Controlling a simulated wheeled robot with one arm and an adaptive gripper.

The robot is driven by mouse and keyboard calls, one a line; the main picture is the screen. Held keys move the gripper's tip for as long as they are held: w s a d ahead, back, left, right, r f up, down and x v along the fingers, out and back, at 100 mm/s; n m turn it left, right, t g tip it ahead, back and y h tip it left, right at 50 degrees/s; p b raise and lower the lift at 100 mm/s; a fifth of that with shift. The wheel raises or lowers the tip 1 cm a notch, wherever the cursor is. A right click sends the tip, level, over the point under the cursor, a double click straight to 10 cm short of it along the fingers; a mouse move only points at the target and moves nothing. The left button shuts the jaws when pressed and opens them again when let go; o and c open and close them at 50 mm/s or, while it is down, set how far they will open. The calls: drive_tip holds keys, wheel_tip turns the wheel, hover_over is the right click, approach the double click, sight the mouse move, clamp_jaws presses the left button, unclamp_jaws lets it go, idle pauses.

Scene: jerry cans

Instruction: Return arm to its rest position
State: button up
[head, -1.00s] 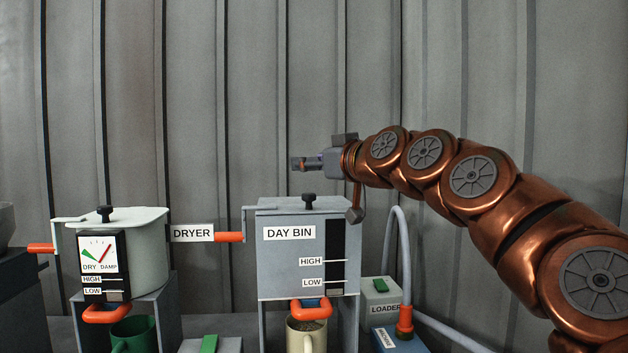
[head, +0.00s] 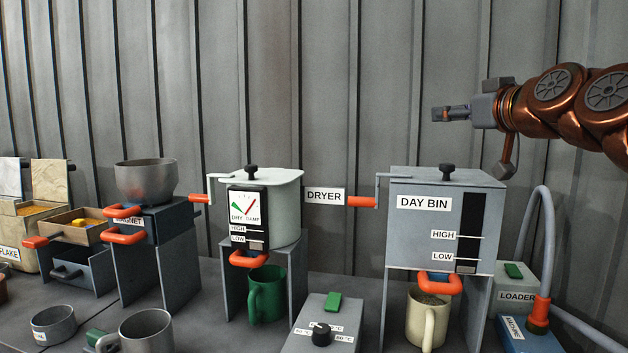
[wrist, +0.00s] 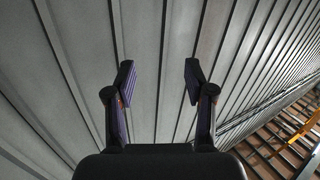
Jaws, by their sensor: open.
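My gripper (head: 452,113) is in the air above the grey day bin (head: 416,238), at the right of the head view, and points left. My copper arm reaches in from the right edge. In the wrist view my gripper (wrist: 158,88) has its two fingers well apart, with nothing between them but the corrugated wall behind. It touches nothing.
The dryer (head: 282,211), with a green mug (head: 267,297) under it, stands left of the day bin. A cream mug (head: 427,320) is under the bin. The loader (head: 515,294) and its hose (head: 543,235) are at right. A steel bowl (head: 146,181) sits farther left. The air above is free.

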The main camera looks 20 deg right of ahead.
drive_tip(key=s+a+f+n+g+y+p, duration=0.15)
drive_tip(key=a+f+g+p, duration=0.25)
drive_tip(key=a+p, duration=0.6)
drive_tip(key=a+f+n+g+y+p, duration=0.1)
drive_tip(key=a+f+g+y+p, duration=0.45)
drive_tip(key=a, duration=0.75)
drive_tip(key=s+a+f+m+g+h+p, duration=0.1)
drive_tip(key=s+f+g+p, duration=0.1)
drive_tip(key=s+p, duration=0.4)
drive_tip(key=s+a+f+g+h+p, duration=0.1)
drive_tip(key=s+f+g+h+p, duration=0.1)
drive_tip(key=s+g+p, duration=0.2)
drive_tip(key=s+f+m+g+h+p, duration=0.1)
drive_tip(key=s+f+g+h+p, duration=0.1)
drive_tip(key=s+p, duration=0.8)
drive_tip(key=s+f+g, duration=0.1)
drive_tip(key=s, duration=0.6)
drive_tip(key=shift+s+a+m+g, duration=0.15)
drive_tip(key=shift+a+m+g, duration=0.2)
drive_tip(key=shift+a, duration=0.05)
drive_tip(key=shift+f, duration=0.1)
